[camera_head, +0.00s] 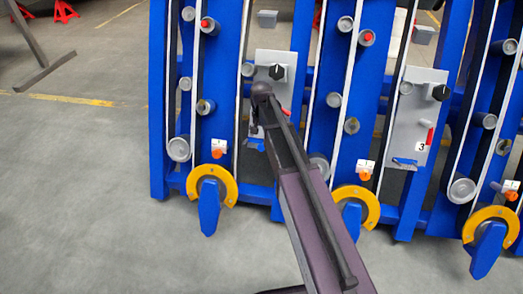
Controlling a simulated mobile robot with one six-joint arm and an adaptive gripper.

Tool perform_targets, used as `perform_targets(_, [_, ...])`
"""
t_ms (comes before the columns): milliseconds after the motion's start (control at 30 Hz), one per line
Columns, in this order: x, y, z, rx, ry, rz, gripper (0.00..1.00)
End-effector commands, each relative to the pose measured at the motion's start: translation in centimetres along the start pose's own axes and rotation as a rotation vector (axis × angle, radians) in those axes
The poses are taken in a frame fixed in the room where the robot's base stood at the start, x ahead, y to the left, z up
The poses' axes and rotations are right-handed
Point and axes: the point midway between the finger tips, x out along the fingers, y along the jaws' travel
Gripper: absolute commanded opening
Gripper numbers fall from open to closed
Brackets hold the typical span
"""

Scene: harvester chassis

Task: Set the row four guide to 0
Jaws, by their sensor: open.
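Yellow arc guides with blue arms hang at the bottom of the blue rows: a left one (213,185), a middle one (357,205) and a right one (490,225). Small white scale plates with orange knobs sit above them, at the left (219,145), middle (365,164) and right (511,187); their marks are too small to read surely. The right grey panel (422,105) reads "3"; no row number four is readable. My gripper (254,127) is small, dark and mostly hidden by my arm, in front of the left grey panel (263,65).
Black knobs and red handles stick out from both panels. Grey rollers (178,148) and white belts line the blue frames. Open grey floor lies left and in front. Red stands (65,12) and a dark bar (44,70) are at upper left.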

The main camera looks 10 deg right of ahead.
Motion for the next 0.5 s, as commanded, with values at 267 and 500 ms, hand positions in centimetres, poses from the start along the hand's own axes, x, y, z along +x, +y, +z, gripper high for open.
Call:
perform_targets(267, [2.6,0.0,0.0,0.000,0.000,0.000,0.81])
perform_targets(500, [4.4,0.0,0.0,0.000,0.000,0.000,0.81])
